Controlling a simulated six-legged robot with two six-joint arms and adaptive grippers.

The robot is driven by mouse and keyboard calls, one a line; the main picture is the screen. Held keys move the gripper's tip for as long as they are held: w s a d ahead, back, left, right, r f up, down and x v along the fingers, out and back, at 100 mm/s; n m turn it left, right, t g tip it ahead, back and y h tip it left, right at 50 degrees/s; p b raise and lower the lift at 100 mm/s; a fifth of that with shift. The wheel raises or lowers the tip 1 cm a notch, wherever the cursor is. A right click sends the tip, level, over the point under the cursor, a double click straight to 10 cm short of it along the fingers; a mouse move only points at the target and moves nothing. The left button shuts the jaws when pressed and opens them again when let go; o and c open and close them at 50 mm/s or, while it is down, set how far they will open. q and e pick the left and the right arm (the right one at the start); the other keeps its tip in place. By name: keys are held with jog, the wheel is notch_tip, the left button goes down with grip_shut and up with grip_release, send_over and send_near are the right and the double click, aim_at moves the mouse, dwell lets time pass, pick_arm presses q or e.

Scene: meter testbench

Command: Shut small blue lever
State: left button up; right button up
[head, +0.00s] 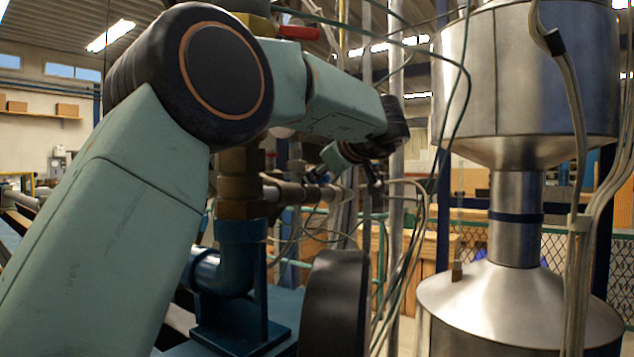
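My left arm reaches in from the left and crosses in front of the brass and steel pipework. My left gripper (374,182) is small and dark at the far end of this arm, beside a thin horizontal pipe (295,192) with fittings. The spread of its fingers is too small and dark to make out. I cannot clearly pick out the small blue lever; it may be hidden behind my arm or among the fittings near the gripper. My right gripper is not in view.
A blue pipe elbow (233,262) stands under a brass fitting (240,180). A red handle (298,32) shows at the top. A large steel vessel (515,300) fills the right side. Loose cables (420,215) hang between it and the pipework.

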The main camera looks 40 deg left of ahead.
pick_arm(q)
jog(key=shift+x, duration=1)
grip_shut()
